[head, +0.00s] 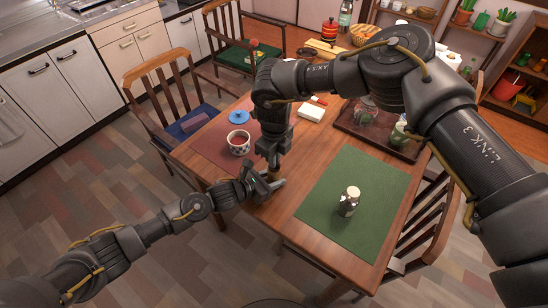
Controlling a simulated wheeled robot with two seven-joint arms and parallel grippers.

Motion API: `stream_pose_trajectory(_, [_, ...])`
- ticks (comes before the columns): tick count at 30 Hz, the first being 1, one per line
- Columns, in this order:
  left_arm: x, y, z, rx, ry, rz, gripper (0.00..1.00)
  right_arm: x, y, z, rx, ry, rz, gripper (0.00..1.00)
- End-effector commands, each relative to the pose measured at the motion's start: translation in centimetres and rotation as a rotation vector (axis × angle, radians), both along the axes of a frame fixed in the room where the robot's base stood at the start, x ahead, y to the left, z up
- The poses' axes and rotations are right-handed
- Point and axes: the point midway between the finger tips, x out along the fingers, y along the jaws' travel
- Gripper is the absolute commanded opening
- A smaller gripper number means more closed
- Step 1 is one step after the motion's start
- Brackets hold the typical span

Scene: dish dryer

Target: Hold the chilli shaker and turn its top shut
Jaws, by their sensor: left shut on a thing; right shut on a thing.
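My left gripper (267,184) and my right gripper (273,163) meet above the table's near left edge. The right one comes down from above and the left one comes in from the side, just below it. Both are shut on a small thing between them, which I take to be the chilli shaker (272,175). The fingers hide most of it, so I cannot tell how its top is turned.
Another shaker-like jar (349,203) with a pale top stands on the green mat (325,203). A cup of red liquid (238,143) and a blue lid (238,116) are on the left. A dark tray (355,132) with jars is behind. A chair (165,95) stands at the left.

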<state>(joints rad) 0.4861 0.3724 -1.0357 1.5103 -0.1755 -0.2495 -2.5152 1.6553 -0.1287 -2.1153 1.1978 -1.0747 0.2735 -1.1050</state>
Motion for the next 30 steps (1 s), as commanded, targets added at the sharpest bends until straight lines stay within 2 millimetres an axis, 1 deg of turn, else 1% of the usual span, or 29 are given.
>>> stream_pose_trajectory(8, [-0.03, 0.01, -0.04, 0.001, 0.001, -0.001, 0.15, 0.03, 0.02, -0.01, 0.001, 0.000, -0.164, 0.00])
stream_pose_trajectory(30, [-0.08, -0.03, -0.07, 0.000, 0.001, -0.002, 0.15, 0.09, 0.00, 0.01, 0.001, -0.001, -0.864, 0.00])
